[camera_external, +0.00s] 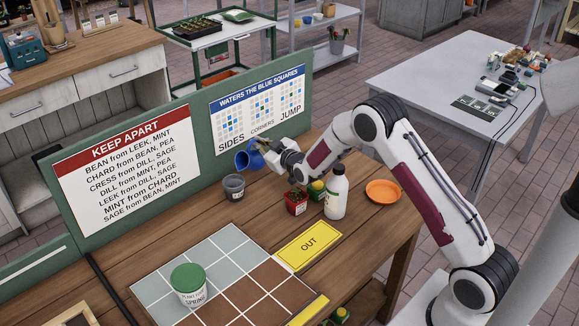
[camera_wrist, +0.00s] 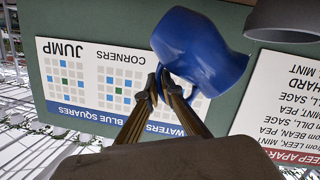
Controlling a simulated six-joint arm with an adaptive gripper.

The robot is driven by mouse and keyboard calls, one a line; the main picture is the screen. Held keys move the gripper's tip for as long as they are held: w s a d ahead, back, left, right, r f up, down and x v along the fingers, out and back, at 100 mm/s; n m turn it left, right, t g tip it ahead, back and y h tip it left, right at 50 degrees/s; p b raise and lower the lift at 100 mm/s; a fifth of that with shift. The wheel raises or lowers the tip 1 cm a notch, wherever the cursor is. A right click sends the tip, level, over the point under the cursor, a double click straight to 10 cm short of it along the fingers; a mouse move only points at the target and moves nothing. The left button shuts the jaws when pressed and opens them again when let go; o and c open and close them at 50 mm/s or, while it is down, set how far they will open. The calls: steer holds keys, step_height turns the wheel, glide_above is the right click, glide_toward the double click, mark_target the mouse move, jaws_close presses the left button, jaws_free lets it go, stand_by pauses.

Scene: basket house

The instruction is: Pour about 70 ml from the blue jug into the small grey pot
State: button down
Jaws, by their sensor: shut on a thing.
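The blue jug (camera_external: 249,155) is held in the air, tilted with its mouth to the left, above and slightly right of the small grey pot (camera_external: 234,186). My gripper (camera_external: 264,151) is shut on the jug's handle. In the wrist view, which is upside down, my gripper's fingers (camera_wrist: 158,88) close on the handle of the jug (camera_wrist: 203,48). A grey rounded thing, apparently the pot (camera_wrist: 286,20), is cut off at the top right there. The pot stands upright on the wooden table. No stream of liquid shows, and the jug's contents are hidden.
A green board with signs (camera_external: 196,134) rises close behind the jug. A tiled grid (camera_external: 219,249) with a green-lidded tub (camera_external: 188,283) lies in front.

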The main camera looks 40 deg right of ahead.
mark_target(253, 140)
steer(key=shift+a+n, duration=0.25)
steer(key=shift+n, duration=0.05)
stand_by(0.4)
steer(key=shift+a+r+n+t+h+b, duration=0.3)
steer(key=shift+a+r+n+t+b, duration=0.15)
steer(key=shift+r+n, duration=0.3)
stand_by(1.1)
steer(key=shift+s+a+r+n, duration=0.1)
steer(key=shift+a+r+n, duration=0.15)
steer(key=shift+a, duration=0.3)
steer(key=shift+d+f+b, duration=0.3)
steer(key=shift+d, duration=0.4)
steer(key=shift+d+f+m+g, duration=0.35)
steer(key=shift+d+f+m, duration=0.25)
steer(key=shift+m, duration=0.5)
steer(key=shift+a, duration=0.15)
steer(key=shift+d+m+y, duration=0.25)
steer(key=shift+m+y, duration=0.05)
steer(key=shift+y, duration=0.2)
steer(key=shift+d+m, duration=0.25)
steer(key=shift+m, duration=0.35)
